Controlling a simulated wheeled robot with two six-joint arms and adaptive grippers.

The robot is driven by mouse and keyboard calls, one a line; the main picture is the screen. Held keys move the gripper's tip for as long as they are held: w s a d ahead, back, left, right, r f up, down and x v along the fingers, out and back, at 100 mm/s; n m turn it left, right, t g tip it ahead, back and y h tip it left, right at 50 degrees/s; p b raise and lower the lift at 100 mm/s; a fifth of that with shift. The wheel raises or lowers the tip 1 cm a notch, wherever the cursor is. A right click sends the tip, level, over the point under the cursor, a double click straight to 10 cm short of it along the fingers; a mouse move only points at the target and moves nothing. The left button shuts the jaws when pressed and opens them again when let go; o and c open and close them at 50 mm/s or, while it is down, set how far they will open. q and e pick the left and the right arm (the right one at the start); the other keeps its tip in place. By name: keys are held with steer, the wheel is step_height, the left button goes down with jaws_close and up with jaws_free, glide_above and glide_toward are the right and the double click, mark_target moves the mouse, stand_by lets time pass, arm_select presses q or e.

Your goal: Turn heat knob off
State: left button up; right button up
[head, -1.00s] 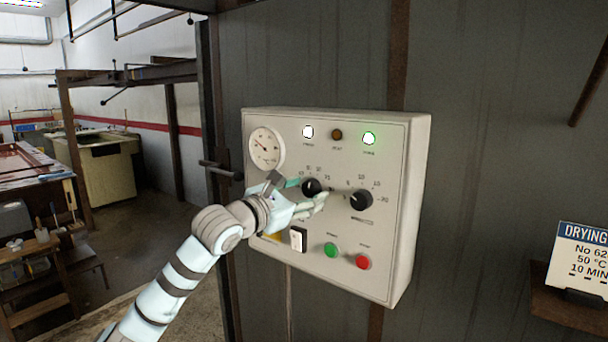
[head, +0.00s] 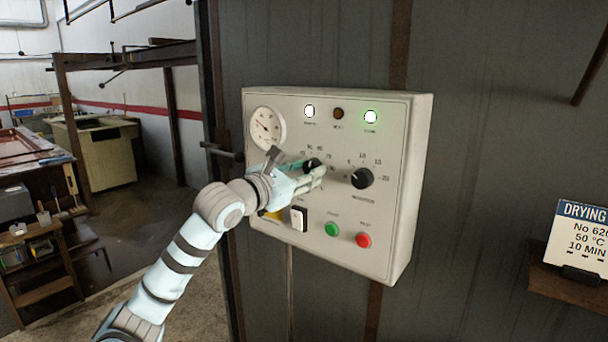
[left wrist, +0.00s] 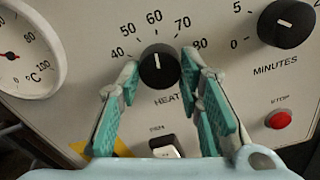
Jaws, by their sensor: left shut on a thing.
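The heat knob (head: 312,166) is a round black dial on the pale control box. In the left wrist view the heat knob (left wrist: 160,68) shows its white mark pointing up, close to the 60 on its scale. My left gripper (head: 308,176) is at the knob, its fingers hiding part of it in the head view. In the left wrist view the teal finger pads of my left gripper (left wrist: 166,85) stand on either side of the knob, shut on it. My right gripper is in no view.
A minutes knob (head: 361,178) sits right of the heat knob. Below are a white rocker switch (head: 298,218), a green button (head: 333,229) and a red button (head: 364,240). A temperature dial (head: 267,125) is upper left. A drying sign (head: 580,235) stands at the right.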

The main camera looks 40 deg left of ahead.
arm_select(q)
steer(key=n+b, duration=0.3)
steer(key=shift+f+n, duration=0.1)
steer(key=shift+n, duration=0.3)
steer(key=n+b, duration=0.3)
steer(key=n, duration=0.2)
steer(key=shift+d, duration=0.1)
steer(key=n+b, duration=0.2)
steer(key=n, duration=0.4)
steer(key=shift+n+b, duration=0.3)
steer(key=shift+n, duration=0.1)
steer(key=n, duration=0.1)
steer(key=n+b, duration=0.1)
steer(key=n, duration=0.1)
steer(key=shift+r+n, duration=0.2)
steer(key=shift+n, duration=0.1)
steer(key=shift+n+b, duration=0.4)
steer(key=shift+n, duration=1.1)
steer(key=shift+r, duration=0.1)
steer(key=o, duration=1.2)
steer(key=shift+w, duration=0.1)
steer(key=shift+c, duration=0.2)
